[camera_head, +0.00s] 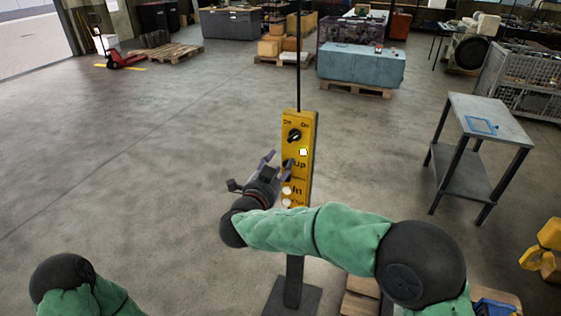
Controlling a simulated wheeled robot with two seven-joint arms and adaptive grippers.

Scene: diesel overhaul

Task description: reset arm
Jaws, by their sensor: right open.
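My right arm, in a green sleeve with black joints, reaches in from the lower right across the middle. Its gripper (277,163) is open, with two purplish fingers in front of a yellow control box (299,128). I cannot tell whether a finger touches the box. The box stands upright on a post and has a black knob (295,136) at the top, a bright square button, an "Up" label and pale round buttons lower down. The gripper and wrist cover part of its left side. Part of my left arm shows at the lower left; its gripper is out of view.
A grey side table (490,118) with a blue frame (481,125) stands at the right. A wire cage (520,80) is behind it. A blue-covered block (361,65) and a pallet (167,53) are at the back. Open concrete floor lies to the left.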

